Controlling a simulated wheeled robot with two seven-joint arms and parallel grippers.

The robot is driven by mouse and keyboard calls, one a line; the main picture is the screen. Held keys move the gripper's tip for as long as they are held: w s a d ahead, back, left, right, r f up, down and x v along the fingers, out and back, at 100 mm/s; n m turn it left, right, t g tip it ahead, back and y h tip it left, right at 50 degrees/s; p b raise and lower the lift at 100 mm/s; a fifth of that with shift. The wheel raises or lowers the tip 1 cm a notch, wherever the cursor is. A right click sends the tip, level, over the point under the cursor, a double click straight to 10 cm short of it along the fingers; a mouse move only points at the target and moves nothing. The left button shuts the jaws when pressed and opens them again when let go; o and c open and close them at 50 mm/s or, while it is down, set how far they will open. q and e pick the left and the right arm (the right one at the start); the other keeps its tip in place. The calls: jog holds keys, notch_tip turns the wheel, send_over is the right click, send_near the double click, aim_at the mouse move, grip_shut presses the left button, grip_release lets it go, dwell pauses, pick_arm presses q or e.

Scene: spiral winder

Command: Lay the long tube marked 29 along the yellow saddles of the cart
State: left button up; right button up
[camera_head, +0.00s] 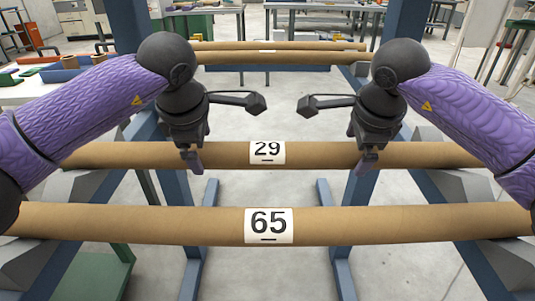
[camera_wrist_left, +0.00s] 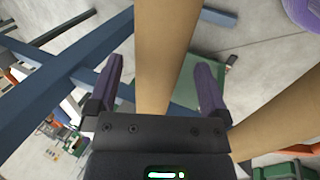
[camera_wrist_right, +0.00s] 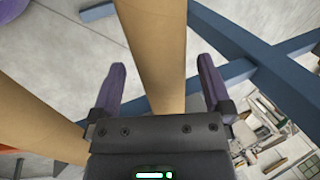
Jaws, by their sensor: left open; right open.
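The long brown tube marked 29 (camera_head: 225,154) lies level across the blue rack, its white label facing me. My left gripper (camera_head: 193,158) is open at the tube left of the label. In the left wrist view the tube (camera_wrist_left: 163,45) runs between its two spread fingers. My right gripper (camera_head: 367,158) is open at the tube right of the label. In the right wrist view the tube (camera_wrist_right: 155,45) also runs between the fingers. Neither gripper is closed on it. I cannot make out the cart or its yellow saddles.
A parallel tube marked 65 (camera_head: 170,223) lies nearer to me, across the rack. More brown tubes (camera_head: 300,57) lie further back between blue posts (camera_head: 403,25). Grey wedge-shaped supports (camera_head: 478,187) stick out at the sides. Work tables stand behind.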

pick_arm(q)
jog(key=shift+x, duration=1.1)
pick_arm(e)
jog(key=shift+x, duration=1.1)
pick_arm(q)
grip_shut()
pick_arm(e)
grip_shut()
pick_arm(q)
jog(key=shift+r, duration=0.15)
pick_arm(e)
jog(key=shift+r, duration=0.15)
